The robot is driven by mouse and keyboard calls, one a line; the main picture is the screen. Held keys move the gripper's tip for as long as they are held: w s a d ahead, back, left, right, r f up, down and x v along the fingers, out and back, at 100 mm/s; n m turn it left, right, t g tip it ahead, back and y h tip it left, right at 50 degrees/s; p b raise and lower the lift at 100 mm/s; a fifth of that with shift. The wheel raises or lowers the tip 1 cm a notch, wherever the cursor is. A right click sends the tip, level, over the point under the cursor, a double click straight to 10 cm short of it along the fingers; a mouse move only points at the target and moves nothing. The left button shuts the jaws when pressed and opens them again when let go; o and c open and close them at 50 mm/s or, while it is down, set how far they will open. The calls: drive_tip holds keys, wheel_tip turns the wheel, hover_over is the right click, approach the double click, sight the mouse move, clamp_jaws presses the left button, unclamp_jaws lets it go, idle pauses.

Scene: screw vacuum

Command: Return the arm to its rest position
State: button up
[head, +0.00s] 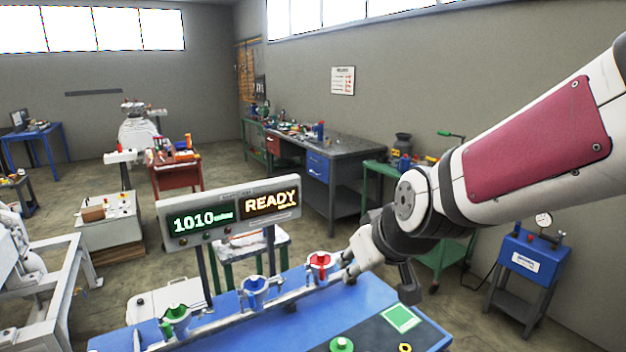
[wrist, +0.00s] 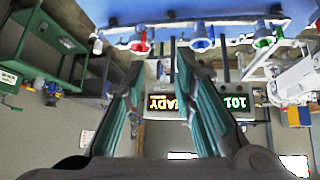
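My arm (head: 530,150) reaches in from the right in the head view, with its wrist bent down over the right part of the blue bench (head: 375,300). My gripper (wrist: 160,70) shows in the wrist view as two teal-padded fingers set apart, with nothing between them. The sign panel (wrist: 190,104) shows through the gap, and the view is upside down. In the head view the fingers are small and partly hidden by the wrist, close to the holder with the red part (head: 321,262). I cannot tell whether they touch it.
Holders with a blue part (head: 254,284) and a green part (head: 175,313) stand left along the bench. The sign (head: 228,212) behind them reads 1010 and READY. A green button (head: 341,345) and green square (head: 401,318) are at the front. A blue cart (head: 530,258) stands right.

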drive_tip(key=s+d+r+m, duration=0.1)
drive_tip(key=s+d, duration=0.2)
drive_tip(key=s, duration=0.3)
drive_tip(key=s+d+r+m+g+h, duration=0.1)
drive_tip(key=s+d+r+m, duration=0.1)
drive_tip(key=s+d, duration=0.2)
drive_tip(key=s+d+r+m+h, duration=0.1)
drive_tip(key=s+d, duration=0.3)
drive_tip(key=s, duration=0.6)
drive_tip(key=shift+s+r+g, duration=0.25)
drive_tip(key=shift+r+g, duration=0.15)
drive_tip(key=shift+r, duration=0.35)
